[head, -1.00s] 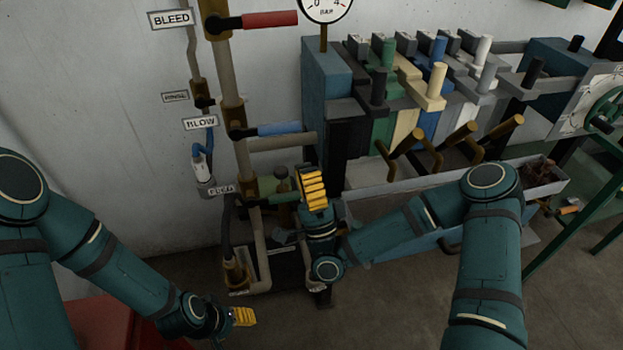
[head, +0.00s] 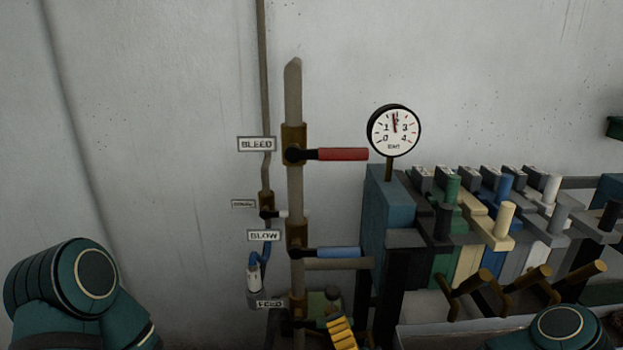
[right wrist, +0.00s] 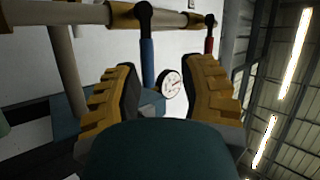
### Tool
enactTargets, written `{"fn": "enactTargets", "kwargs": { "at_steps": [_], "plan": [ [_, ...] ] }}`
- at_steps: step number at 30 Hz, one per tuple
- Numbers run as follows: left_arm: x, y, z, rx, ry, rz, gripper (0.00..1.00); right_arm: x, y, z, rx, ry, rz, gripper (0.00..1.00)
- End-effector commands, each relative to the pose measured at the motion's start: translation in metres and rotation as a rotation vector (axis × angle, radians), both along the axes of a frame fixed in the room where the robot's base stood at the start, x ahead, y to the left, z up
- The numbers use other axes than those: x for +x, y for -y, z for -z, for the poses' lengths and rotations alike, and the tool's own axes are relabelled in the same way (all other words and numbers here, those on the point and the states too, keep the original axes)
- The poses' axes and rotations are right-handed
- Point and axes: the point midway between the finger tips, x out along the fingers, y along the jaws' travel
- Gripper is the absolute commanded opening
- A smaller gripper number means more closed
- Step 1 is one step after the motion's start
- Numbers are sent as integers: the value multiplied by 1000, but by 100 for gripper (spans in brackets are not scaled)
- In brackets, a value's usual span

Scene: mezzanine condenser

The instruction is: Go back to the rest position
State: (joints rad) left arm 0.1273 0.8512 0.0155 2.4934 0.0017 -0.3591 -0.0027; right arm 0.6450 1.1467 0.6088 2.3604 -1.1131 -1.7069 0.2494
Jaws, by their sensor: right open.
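My right gripper (head: 342,334) shows only in part at the bottom edge of the head view, below the blue-handled valve (head: 325,253). In the right wrist view my right gripper (right wrist: 160,95) has its two yellow fingers wide apart with nothing between them. The blue handle (right wrist: 147,62) and the round gauge (right wrist: 171,84) show beyond the gap. The left arm's upper part is at the lower left of the head view; my left gripper is out of view.
A pipe stands against the wall with a red-handled valve (head: 342,154) near the BLEED sign (head: 257,144). The gauge (head: 394,130) stands above a blue block (head: 388,215). A row of coloured levers and several brass handles (head: 533,277) fill the right. The upper wall is clear.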

Motion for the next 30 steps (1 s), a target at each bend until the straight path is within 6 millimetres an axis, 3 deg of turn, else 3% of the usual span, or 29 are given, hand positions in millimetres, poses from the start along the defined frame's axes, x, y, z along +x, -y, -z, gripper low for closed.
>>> {"fn": "enactTargets", "kwargs": {
  "at_steps": [3, 7, 11, 15, 18, 22, 30],
  "plan": [
    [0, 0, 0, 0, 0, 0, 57, 5, -36, 55, -285, -208, -71, 41],
    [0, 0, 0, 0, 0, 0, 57, -3, -51, 125, -585, -452, -144, 41],
    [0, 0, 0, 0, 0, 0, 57, -25, -43, 189, -849, -702, -218, 41],
    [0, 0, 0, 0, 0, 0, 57, -62, -14, 240, -1069, -982, -294, 41],
    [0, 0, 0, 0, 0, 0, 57, -90, 7, 259, -1166, -1162, -342, 41],
    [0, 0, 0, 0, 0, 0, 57, -117, 27, 269, -1223, -1333, -387, 41],
    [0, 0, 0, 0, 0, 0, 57, -134, 38, 272, -1240, -1440, -418, 41]
  ]
}}
